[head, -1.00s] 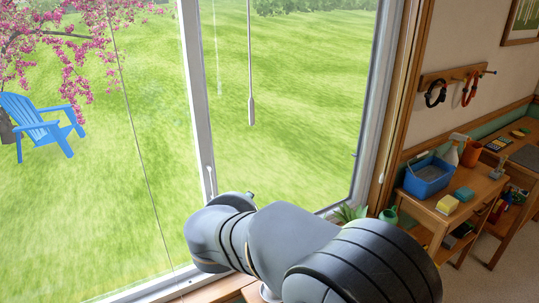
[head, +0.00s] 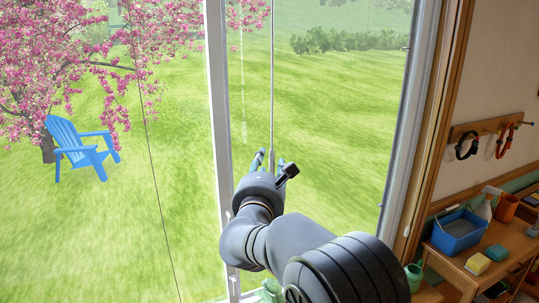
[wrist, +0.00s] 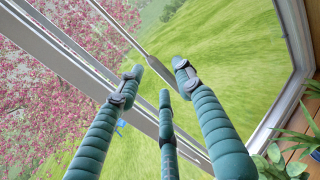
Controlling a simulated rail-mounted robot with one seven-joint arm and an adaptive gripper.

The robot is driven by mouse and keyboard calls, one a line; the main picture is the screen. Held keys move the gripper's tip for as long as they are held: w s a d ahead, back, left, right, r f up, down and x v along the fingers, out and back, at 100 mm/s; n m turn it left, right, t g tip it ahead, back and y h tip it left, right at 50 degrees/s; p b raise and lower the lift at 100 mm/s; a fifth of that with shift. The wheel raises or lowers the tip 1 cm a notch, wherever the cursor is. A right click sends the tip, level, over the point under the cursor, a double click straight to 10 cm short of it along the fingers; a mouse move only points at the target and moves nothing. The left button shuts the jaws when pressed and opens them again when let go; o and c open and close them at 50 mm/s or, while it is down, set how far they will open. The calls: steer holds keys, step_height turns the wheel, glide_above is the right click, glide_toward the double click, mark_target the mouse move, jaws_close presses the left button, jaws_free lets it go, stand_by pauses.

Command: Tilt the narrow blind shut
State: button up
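The narrow blind's tilt wand (head: 272,80) is a thin grey rod hanging upright in front of the right-hand window pane. My gripper (head: 271,160) is raised at the wand's lower end, its teal fingers pointing up and away. In the wrist view the wand (wrist: 128,38) slants down toward the space between the fingertips of my gripper (wrist: 160,80). The fingers are spread apart and none is clearly closed on the wand. Whether a finger touches it cannot be told. The blind's slats do not show clearly in either view.
A pale window post (head: 219,130) stands just left of my gripper, and a thin dark cord (head: 152,160) hangs farther left. The window's right frame (head: 410,130) is farther right. Leafy plants (wrist: 285,160) stand low on the right. A bench with a blue tub (head: 459,232) is at right.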

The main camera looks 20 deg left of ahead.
steer(key=shift+p+x, duration=0.4)
steer(key=shift+x, duration=1)
steer(key=shift+d, duration=0.1)
steer(key=shift+c, duration=0.9)
jaws_close()
